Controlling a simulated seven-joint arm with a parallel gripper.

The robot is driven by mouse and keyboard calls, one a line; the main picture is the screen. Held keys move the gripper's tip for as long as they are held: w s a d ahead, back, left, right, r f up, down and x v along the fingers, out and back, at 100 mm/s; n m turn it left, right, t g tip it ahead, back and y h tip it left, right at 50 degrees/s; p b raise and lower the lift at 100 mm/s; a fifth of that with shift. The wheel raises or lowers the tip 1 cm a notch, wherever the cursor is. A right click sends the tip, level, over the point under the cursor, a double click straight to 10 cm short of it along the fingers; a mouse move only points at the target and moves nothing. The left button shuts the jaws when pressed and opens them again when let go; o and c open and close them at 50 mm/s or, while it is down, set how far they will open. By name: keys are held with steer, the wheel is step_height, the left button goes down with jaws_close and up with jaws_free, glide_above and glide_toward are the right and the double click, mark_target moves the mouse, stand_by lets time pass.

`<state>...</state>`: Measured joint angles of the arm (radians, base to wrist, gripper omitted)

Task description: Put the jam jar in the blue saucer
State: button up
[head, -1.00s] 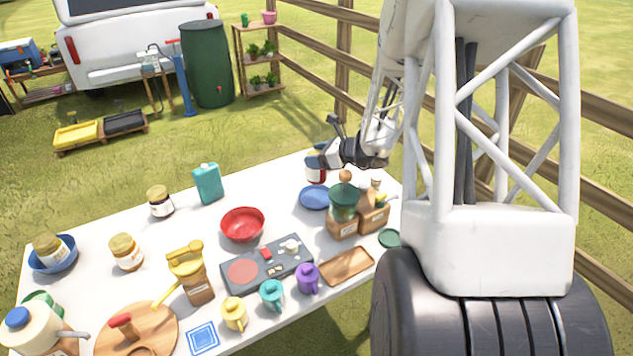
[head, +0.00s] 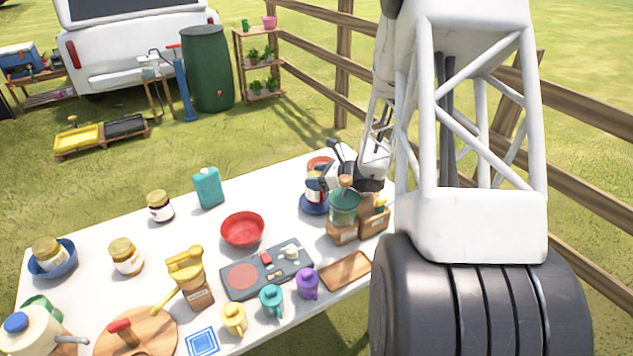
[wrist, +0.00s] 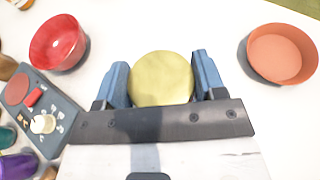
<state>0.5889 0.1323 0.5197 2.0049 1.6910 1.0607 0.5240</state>
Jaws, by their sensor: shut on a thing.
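My gripper (head: 332,172) is shut on a jar (head: 313,187) with a pale label at the far right of the table. In the wrist view the jar's round yellowish lid (wrist: 161,78) sits between the two blue fingers. I cannot tell whether the jar's base touches the saucer. Another blue saucer (head: 66,270) at the left holds a different jar (head: 47,252).
An orange bowl (head: 320,162) stands behind the held jar. A green-topped grinder (head: 344,207) stands close in front. A red bowl (head: 243,230) and a grey stove (head: 266,272) lie to the left. Other jars (head: 159,207) stand farther left.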

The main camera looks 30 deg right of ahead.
steer(key=shift+f, duration=0.85)
steer(key=shift+f, duration=0.15)
steer(key=o, duration=1.2)
steer(key=shift+v, duration=1.7)
step_height(320, 180, up, 5)
steer(key=shift+w+a+r, duration=0.1)
steer(key=shift+w, duration=0.05)
steer(key=shift+r, duration=0.95)
